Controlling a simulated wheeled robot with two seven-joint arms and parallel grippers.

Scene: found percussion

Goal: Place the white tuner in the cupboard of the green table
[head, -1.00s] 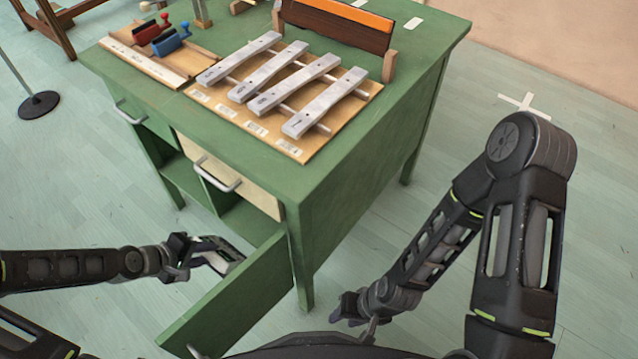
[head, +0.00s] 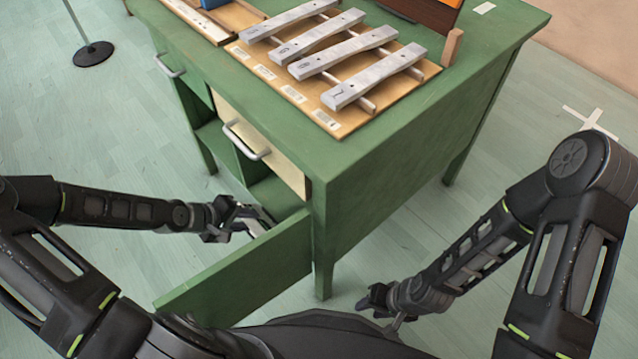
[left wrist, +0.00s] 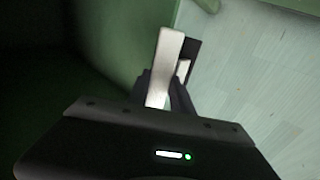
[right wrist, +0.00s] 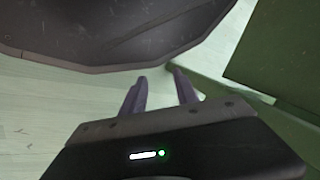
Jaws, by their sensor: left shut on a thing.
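The green table (head: 400,150) stands ahead, with its cupboard (head: 275,195) low at the front corner and the green cupboard door (head: 240,272) swung open. My left gripper (head: 248,216) is between the open door and the cupboard opening. It is shut on the white tuner (left wrist: 168,62), a pale flat piece sticking out past the fingers in the left wrist view, with a dark part beside it. Whether the tuner is inside the opening I cannot tell. My right gripper (right wrist: 160,78) is open and empty, low to the right of the table's front leg.
A pale drawer front with a metal handle (head: 246,140) is above the cupboard. Metal bars on a wooden board (head: 330,60) lie on the tabletop. A round black stand base (head: 92,54) is at the far left.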

